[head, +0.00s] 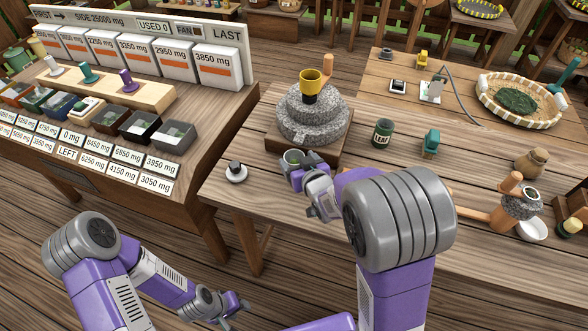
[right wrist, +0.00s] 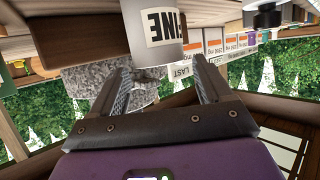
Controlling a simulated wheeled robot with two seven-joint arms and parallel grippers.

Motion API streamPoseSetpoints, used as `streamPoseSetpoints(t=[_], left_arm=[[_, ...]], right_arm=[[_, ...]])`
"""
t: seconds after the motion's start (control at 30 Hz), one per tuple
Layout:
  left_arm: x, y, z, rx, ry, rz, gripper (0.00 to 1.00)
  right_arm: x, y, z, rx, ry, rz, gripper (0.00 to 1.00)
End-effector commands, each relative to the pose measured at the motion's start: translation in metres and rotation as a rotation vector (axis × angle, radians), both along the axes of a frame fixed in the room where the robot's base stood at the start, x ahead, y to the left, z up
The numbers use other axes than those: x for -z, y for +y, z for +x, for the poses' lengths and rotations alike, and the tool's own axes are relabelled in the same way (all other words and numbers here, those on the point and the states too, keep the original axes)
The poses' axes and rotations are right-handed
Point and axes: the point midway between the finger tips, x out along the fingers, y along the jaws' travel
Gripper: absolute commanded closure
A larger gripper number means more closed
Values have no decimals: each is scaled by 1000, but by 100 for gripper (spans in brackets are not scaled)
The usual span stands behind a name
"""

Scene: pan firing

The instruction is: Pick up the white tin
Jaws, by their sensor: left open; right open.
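The white tin (right wrist: 166,30), with dark "INE" lettering visible, appears inverted in the right wrist view. In the head view a small pale tin (head: 293,157) stands at the front of the stone mill's base, partly hidden by my right gripper (head: 297,177). My right gripper also shows in the right wrist view (right wrist: 160,66), with its fingers spread and the tin at or just beyond their tips. I cannot tell whether either finger touches it. My left gripper (head: 242,304) is open and empty, low over the floor in front of the tables.
The stone mill (head: 313,115) with a yellow cup (head: 310,84) stands right behind the tin. A small white dish (head: 236,173) lies to the left. A dark green jar (head: 382,133) and a teal item (head: 431,143) stand to the right.

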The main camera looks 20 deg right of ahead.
Motion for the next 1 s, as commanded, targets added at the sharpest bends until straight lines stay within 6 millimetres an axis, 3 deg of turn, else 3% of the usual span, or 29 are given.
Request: streamPoseSetpoints(t=[0.13, 0.3, 0.53, 0.57, 0.8, 1.0], left_arm=[[18, 0, 0, 0, 0, 0, 57], [21, 0, 0, 0, 0, 0, 57], [20, 0, 0, 0, 0, 0, 57], [20, 0, 0, 0, 0, 0, 57], [20, 0, 0, 0, 0, 0, 57], [20, 0, 0, 0, 0, 0, 57]], right_arm=[[20, 1, 19, 0, 1, -6, 21], [23, 2, 35, -1, 1, -2, 21], [22, 3, 37, -1, 1, 0, 21], [22, 3, 36, -1, 1, 0, 23], [22, 3, 36, -1, 1, 0, 60], [22, 3, 36, -1, 1, 0, 62]])
